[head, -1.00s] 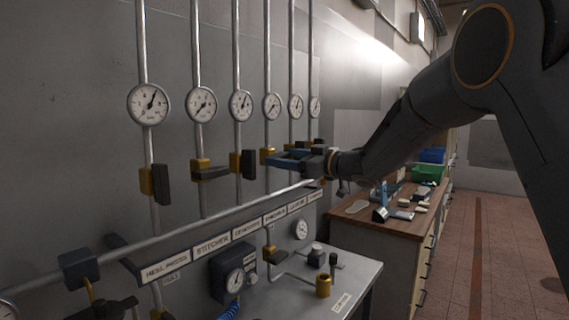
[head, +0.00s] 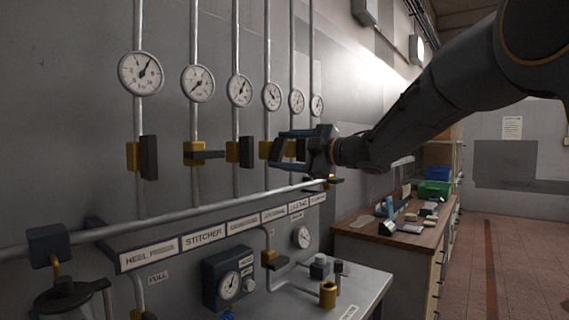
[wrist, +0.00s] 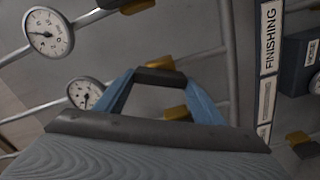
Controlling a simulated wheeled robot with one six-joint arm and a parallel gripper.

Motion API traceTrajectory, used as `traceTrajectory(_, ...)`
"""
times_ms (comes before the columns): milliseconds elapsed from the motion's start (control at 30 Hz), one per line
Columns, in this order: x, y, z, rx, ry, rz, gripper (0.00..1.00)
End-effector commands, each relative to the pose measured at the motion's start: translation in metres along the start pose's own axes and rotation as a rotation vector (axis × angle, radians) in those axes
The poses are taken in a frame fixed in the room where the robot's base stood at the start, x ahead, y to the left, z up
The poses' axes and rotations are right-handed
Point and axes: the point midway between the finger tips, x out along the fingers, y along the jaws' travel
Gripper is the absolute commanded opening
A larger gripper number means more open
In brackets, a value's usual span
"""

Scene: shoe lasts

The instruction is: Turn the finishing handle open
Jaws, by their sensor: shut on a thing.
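The finishing handle (wrist: 160,77) is a dark bar between my fingertips in the wrist view. It lies roughly in line with its pipe, which makes it about upright in the room. A yellow valve body (head: 265,150) sits behind it on the wall, fourth from the left. My gripper (head: 279,150) has blue fingers, one above the other, closed on the handle. The FINISHING label (wrist: 268,38) shows at the right of the wrist view.
Neighbouring dark handles stand left: upright heel press handle (head: 150,157), crosswise stitcher handle (head: 207,154), and upright third handle (head: 246,152). A long rail pipe (head: 190,220) runs below. A metal bench (head: 365,290) and wooden worktop (head: 365,232) stand lower right.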

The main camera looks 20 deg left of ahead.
Motion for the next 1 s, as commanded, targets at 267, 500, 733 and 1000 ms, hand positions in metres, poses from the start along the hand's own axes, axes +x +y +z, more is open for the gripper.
traceTrajectory(267, 0.0001, -0.0031, 0.0025, -0.237, -0.001, 0.002, 0.40)
traceTrajectory(500, 0.0001, -0.0029, 0.0016, -0.385, 0.000, 0.002, 0.40)
traceTrajectory(733, 0.0001, -0.0029, 0.0011, -0.460, 0.000, 0.001, 0.40)
traceTrajectory(1000, 0.0001, -0.0025, 0.0007, -0.485, 0.000, 0.000, 0.40)
